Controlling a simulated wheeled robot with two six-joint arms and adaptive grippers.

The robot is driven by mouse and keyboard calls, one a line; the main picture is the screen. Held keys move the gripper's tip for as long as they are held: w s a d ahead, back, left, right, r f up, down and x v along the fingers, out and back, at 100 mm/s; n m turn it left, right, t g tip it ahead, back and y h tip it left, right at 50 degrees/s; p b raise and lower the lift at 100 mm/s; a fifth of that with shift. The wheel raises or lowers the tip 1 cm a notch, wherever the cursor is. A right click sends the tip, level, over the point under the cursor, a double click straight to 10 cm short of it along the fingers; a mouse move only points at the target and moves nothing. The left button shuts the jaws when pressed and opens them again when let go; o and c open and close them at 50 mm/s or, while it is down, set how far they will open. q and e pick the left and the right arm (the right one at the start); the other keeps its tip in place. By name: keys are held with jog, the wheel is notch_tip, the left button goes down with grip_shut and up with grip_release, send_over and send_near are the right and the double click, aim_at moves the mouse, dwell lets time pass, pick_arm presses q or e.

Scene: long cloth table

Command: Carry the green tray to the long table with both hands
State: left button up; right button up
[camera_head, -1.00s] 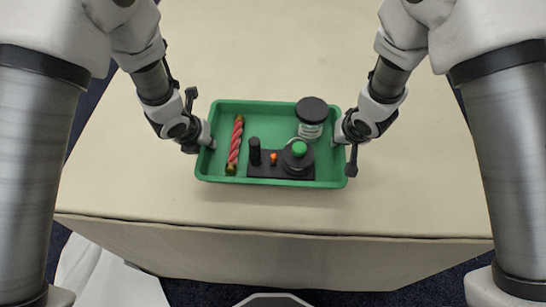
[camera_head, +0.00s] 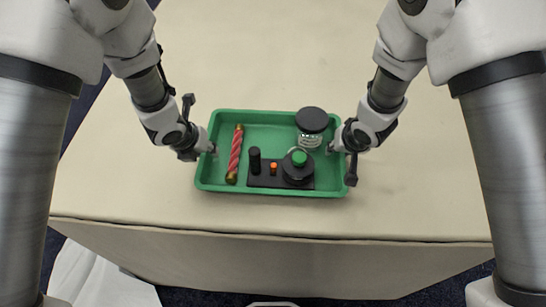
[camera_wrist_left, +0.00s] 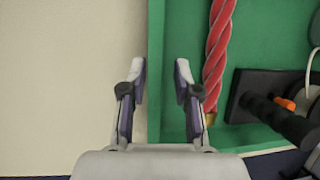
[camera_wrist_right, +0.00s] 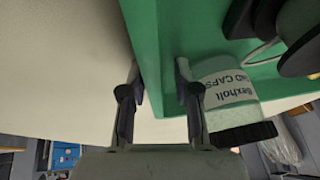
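The green tray (camera_head: 270,190) appears to rest on the long cloth-covered table (camera_head: 275,60), near its front edge. It holds a red twisted stick (camera_head: 235,155), a black-lidded jar (camera_head: 311,128), and a black base with knobs (camera_head: 267,181). My left gripper (camera_head: 211,149) is at the tray's left wall. In the left wrist view its fingers (camera_wrist_left: 160,82) are apart, one on each side of the wall, with gaps showing. My right gripper (camera_head: 334,148) is at the right wall. In the right wrist view its fingers (camera_wrist_right: 158,80) are likewise apart astride the wall.
The tabletop behind the tray and to both sides is bare. The cloth (camera_head: 270,262) hangs down at the front edge. A white draped thing (camera_head: 95,275) is on the dark floor at lower left. Blurred background objects (camera_wrist_right: 60,155) show in the right wrist view.

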jog(key=shift+s+r, duration=0.1)
pick_arm(q)
jog(key=v, duration=1)
jog(key=shift+r, duration=0.15)
pick_arm(e)
jog(key=v, duration=1.2)
pick_arm(q)
jog(key=shift+s, duration=0.1)
pick_arm(e)
jog(key=shift+d, duration=0.1)
